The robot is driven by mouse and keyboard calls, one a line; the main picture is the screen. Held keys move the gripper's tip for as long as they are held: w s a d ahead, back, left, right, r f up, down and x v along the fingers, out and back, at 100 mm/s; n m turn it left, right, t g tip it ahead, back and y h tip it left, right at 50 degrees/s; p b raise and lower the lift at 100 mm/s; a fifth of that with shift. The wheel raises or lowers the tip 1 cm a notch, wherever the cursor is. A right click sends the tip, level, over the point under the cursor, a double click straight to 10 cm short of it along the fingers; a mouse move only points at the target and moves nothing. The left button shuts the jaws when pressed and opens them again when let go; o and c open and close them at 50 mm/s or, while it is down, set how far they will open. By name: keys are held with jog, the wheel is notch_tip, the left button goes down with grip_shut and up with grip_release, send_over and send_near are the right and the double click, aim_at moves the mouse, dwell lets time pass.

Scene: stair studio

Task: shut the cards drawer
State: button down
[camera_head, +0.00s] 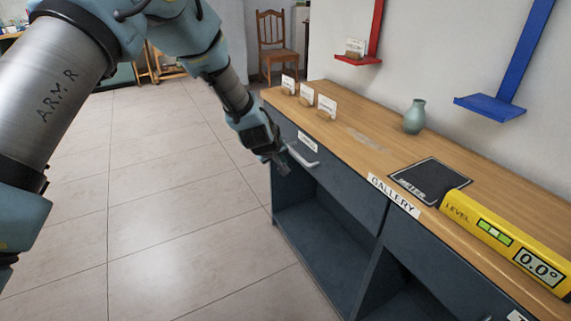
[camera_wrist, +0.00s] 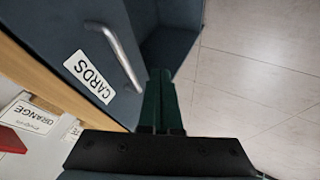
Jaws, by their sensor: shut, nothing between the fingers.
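The cards drawer (camera_head: 345,185) is the dark blue front at the far end of the wooden-topped cabinet. It looks flush or nearly flush with the cabinet; I cannot tell whether a small gap is left. Its metal handle (camera_head: 302,156) and its CARDS label also show in the wrist view, the handle (camera_wrist: 122,58) beside the label (camera_wrist: 89,77). My gripper (camera_head: 282,167) is just in front of the drawer, close to the handle. Its fingers (camera_wrist: 161,84) are shut and empty, beside the handle and not around it. Whether they touch the drawer front is unclear.
An open compartment (camera_head: 320,235) lies below the drawer. The tiled floor at left is clear.

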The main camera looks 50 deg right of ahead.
jog(key=v, duration=0.8)
jog(key=shift+a+b, duration=0.2)
jog(key=shift+b, duration=0.25)
jog(key=shift+r, duration=0.2)
jog(key=w+a+r+n+y+p, duration=0.1)
jog(key=w+a+r+p, duration=0.3)
jog(key=a, duration=0.6)
jog(key=w+a+r+t+y+b, duration=0.1)
jog(key=w+a+r+y, duration=0.1)
jog(key=w+a, duration=0.55)
jog(key=w+a+r+n+y+p, duration=0.1)
jog(key=w+a+r+p, duration=0.2)
jog(key=a, duration=0.8)
jog(key=s+a+r+y, duration=0.1)
jog(key=s+a+r, duration=0.1)
jog(key=a, duration=0.7)
jog(key=s+a+r+n+g+y+p, duration=0.1)
jog(key=s+a+r, duration=0.1)
jog(key=a, duration=0.7)
jog(key=s+a+r+n+y+p, duration=0.1)
jog(key=s+a+r, duration=0.1)
jog(key=a, duration=0.8)
jog(key=shift+s+g, duration=0.4)
jog(key=shift+s, duration=0.05)
jog(key=shift+r, duration=0.1)
